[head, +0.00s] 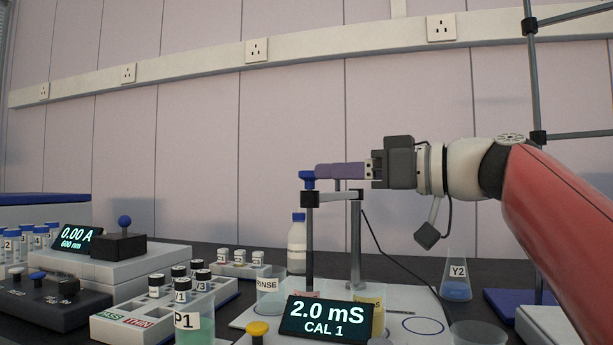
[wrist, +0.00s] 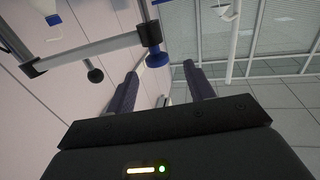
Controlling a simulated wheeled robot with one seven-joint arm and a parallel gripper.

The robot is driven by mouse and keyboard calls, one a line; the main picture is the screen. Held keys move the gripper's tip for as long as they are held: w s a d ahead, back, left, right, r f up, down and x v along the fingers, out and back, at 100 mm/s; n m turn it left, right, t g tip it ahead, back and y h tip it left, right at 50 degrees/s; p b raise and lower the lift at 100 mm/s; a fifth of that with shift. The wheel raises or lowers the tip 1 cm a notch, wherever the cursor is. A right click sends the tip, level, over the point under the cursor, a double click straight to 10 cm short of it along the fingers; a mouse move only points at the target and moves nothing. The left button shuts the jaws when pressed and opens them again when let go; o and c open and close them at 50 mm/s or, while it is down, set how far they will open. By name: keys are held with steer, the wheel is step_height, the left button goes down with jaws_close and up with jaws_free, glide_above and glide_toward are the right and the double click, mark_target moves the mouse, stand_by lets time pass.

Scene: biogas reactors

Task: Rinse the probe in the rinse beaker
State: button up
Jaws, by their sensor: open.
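The probe (head: 309,240) hangs upright in a dark clip on the stand's arm (head: 340,194), with a blue cap (head: 308,176) on top. The cap also shows in the wrist view (wrist: 157,57), in line with the gap between my fingertips. My gripper (head: 318,171) is open and level, its purple fingers pointing left at the cap's height; I cannot tell whether they touch it. In the wrist view my gripper (wrist: 159,68) has its fingers apart with nothing held. The clear rinse beaker (head: 270,295), labelled RINSE, stands left of the probe; the probe's lower end is hidden.
A meter (head: 326,316) reading 2.0 mS, CAL 1, stands in front of the stand. A bottle (head: 297,245) is behind, a P1 beaker (head: 194,325) front left, a vial rack (head: 135,322) left, and a Y2 flask (head: 456,280) right. A cable runs right of the stand's post.

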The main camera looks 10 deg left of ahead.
steer(key=x, duration=0.8)
steer(key=shift+w+p, duration=0.2)
steer(key=shift+p, duration=0.25)
steer(key=shift+d, duration=0.1)
steer(key=shift+c, duration=0.4)
